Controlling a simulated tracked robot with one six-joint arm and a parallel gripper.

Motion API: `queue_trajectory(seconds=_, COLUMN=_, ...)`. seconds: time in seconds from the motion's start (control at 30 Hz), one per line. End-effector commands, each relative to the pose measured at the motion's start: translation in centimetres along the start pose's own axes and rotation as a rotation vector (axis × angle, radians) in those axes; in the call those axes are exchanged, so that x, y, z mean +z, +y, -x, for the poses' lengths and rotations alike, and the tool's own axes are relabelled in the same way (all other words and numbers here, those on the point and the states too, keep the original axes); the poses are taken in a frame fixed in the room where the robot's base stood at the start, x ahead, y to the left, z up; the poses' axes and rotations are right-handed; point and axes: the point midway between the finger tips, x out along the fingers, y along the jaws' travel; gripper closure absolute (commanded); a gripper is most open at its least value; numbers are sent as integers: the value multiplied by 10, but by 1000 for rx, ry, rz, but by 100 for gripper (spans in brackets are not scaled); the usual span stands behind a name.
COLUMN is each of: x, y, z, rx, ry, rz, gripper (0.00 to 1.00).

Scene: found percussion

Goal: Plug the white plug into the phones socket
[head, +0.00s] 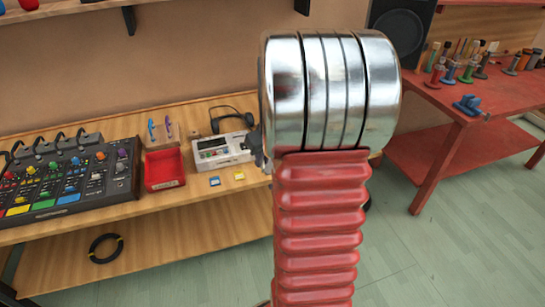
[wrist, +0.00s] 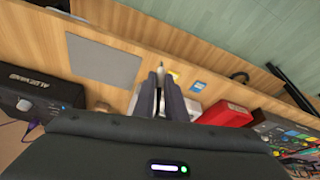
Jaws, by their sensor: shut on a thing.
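My gripper (wrist: 161,92) is shut in the wrist view, with a small pale piece, the white plug (wrist: 160,76), between its dark fingers. A thin pointed tip shows just beyond the fingertips. The white recorder-like device (head: 222,150) stands on the wooden bench, and part of it shows beside the right finger in the wrist view (wrist: 193,108). In the head view a dark part of my gripper (head: 257,150) shows at the device's right end, mostly hidden by my arm. I cannot make out the phones socket. I cannot tell whether the plug touches the device.
A red tray (head: 165,168) and a mixer (head: 70,180) stand left of the device. Black headphones (head: 232,120) lie behind it; small blue (head: 214,181) and yellow (head: 238,176) pieces lie in front. In the wrist view, a grey pad (wrist: 102,60) and black box (wrist: 38,95) are at left.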

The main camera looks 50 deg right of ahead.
Motion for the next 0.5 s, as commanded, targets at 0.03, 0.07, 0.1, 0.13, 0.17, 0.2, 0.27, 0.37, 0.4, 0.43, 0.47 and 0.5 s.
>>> queue_trajectory(seconds=0.03, x=-4, y=-12, z=-5, rx=7, ry=0, rz=-14, gripper=100)
queue_trajectory(seconds=0.07, x=-7, y=-18, z=-7, rx=12, ry=1, rz=-26, gripper=100)
queue_trajectory(seconds=0.1, x=-11, y=-27, z=-10, rx=18, ry=2, rz=-40, gripper=100)
queue_trajectory(seconds=0.13, x=-14, y=-34, z=-13, rx=22, ry=4, rz=-49, gripper=100)
queue_trajectory(seconds=0.17, x=-17, y=-42, z=-15, rx=25, ry=5, rz=-57, gripper=100)
queue_trajectory(seconds=0.2, x=-20, y=-52, z=-18, rx=28, ry=7, rz=-63, gripper=100)
queue_trajectory(seconds=0.27, x=-25, y=-69, z=-22, rx=30, ry=11, rz=-70, gripper=100)
queue_trajectory(seconds=0.37, x=-32, y=-98, z=-29, rx=29, ry=17, rz=-69, gripper=100)
queue_trajectory(seconds=0.4, x=-35, y=-110, z=-31, rx=27, ry=19, rz=-66, gripper=100)
queue_trajectory(seconds=0.43, x=-37, y=-120, z=-32, rx=25, ry=20, rz=-62, gripper=100)
queue_trajectory(seconds=0.47, x=-38, y=-129, z=-34, rx=22, ry=21, rz=-57, gripper=100)
queue_trajectory(seconds=0.5, x=-40, y=-142, z=-36, rx=19, ry=24, rz=-50, gripper=100)
